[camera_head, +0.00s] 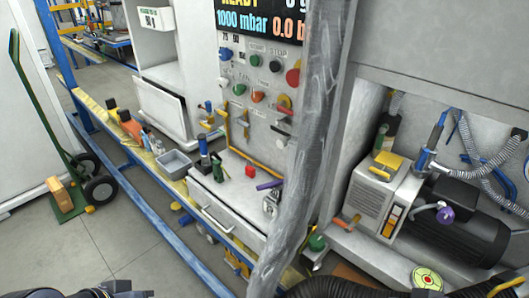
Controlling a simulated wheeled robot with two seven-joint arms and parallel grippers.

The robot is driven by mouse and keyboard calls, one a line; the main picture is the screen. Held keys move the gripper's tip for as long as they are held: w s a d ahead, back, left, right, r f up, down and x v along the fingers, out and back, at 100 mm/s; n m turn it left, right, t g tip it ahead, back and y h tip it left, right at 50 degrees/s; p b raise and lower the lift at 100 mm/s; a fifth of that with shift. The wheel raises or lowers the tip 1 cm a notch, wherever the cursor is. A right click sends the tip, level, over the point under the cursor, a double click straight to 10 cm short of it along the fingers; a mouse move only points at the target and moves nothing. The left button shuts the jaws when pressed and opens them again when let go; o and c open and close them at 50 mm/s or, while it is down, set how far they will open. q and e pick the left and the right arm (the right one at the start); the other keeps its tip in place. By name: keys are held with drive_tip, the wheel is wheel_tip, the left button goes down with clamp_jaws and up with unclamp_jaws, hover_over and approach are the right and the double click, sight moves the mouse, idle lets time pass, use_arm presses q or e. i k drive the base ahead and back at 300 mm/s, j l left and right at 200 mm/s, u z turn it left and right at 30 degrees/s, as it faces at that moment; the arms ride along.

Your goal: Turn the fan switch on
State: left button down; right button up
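A grey upright control panel (262,80) stands right of the picture's middle, below a lit display. It carries knobs and buttons in rows. Small lettering that seems to read FAN is above a green control (239,89), with an orange-red one (257,96) to its right. Which of these is the fan switch, and its position, are too small to tell. Dark parts of my arms show at the bottom edge, left and right of the middle. Neither gripper's fingertips are in the picture, and nothing of mine is near the panel.
A grey wrapped column (308,140) stands just right of the panel. Below the panel, a ledge with a drawer (218,216) holds small tools. A pump with a black motor (455,225) is at the right. A green hand truck (42,110) stands left; the floor there is mostly clear.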

sight(239, 89)
drive_tip(key=i+j, duration=0.4)
drive_tip(key=j, duration=0.2)
drive_tip(key=i+j, duration=0.15)
drive_tip(key=j, duration=0.2)
drive_tip(key=l+z, duration=0.05)
